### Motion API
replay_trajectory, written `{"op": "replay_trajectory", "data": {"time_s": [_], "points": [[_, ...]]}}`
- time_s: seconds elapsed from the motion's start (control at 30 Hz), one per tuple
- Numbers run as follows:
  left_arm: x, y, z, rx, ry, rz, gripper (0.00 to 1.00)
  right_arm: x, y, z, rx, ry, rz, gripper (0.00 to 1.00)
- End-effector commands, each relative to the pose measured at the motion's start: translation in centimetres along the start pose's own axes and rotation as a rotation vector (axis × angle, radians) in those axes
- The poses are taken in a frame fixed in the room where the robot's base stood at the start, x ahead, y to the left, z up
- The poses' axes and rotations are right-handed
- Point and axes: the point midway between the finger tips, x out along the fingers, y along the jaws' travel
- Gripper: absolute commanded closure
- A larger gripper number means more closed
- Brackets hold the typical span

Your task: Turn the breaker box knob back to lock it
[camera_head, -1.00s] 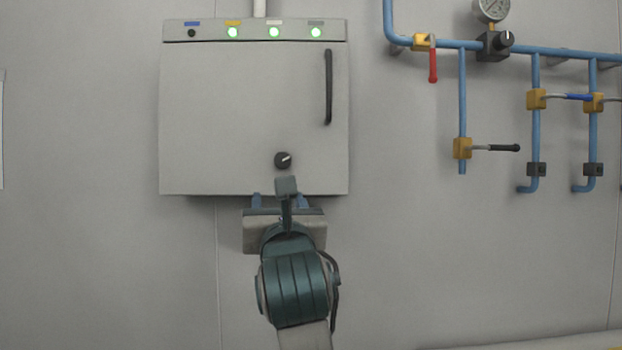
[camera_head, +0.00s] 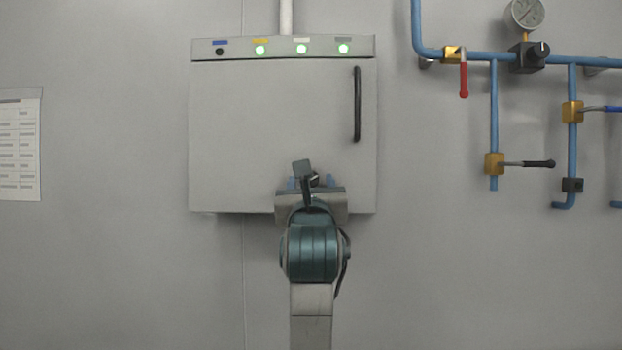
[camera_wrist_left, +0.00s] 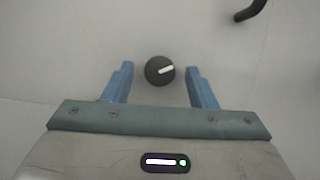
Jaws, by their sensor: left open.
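The breaker box (camera_head: 270,130) is a grey wall cabinet with its door shut. Its knob (camera_wrist_left: 160,70) is round and black with a white pointer mark, tilted slightly up to the right in the left wrist view. In the head view the knob (camera_head: 314,179) is mostly hidden behind my wrist. My left gripper (camera_wrist_left: 158,80) is open, with a blue finger on either side of the knob, just short of it or level with its lower part; no contact shows. The gripper also shows in the head view (camera_head: 312,183), in front of the box's lower edge. My right gripper is not in view.
A black door handle (camera_head: 357,104) is at the box's upper right. Green lamps (camera_head: 302,49) line the top strip. Blue pipes (camera_head: 493,120) with valves and a gauge (camera_head: 525,12) are on the right. A paper sheet (camera_head: 20,145) hangs at left.

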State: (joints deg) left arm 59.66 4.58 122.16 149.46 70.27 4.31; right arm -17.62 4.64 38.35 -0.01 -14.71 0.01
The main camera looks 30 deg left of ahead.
Motion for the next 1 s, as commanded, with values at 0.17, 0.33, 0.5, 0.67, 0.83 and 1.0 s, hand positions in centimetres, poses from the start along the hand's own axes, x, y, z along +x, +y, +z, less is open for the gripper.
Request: {"op": "replay_trajectory", "data": {"time_s": [0.17, 0.33, 0.5, 0.67, 0.83, 1.0], "points": [[0.49, 0.02, -0.03, 0.001, 0.000, 0.000, 0.48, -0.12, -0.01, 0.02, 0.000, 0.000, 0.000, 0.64], [0.47, 0.01, -0.05, 0.000, 0.000, 0.000, 0.48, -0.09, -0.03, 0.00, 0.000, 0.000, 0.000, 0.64], [0.45, 0.01, -0.05, 0.000, 0.000, 0.000, 0.80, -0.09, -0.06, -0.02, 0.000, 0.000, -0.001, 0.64], [0.44, 0.01, -0.06, 0.000, 0.000, 0.000, 0.93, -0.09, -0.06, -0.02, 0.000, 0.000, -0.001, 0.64], [0.42, -0.04, -0.11, -0.018, 0.001, 0.007, 0.93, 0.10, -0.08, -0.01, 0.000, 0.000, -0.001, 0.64], [0.39, -0.11, -0.21, -0.077, 0.004, 0.031, 0.93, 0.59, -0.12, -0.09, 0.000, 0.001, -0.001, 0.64]]}}
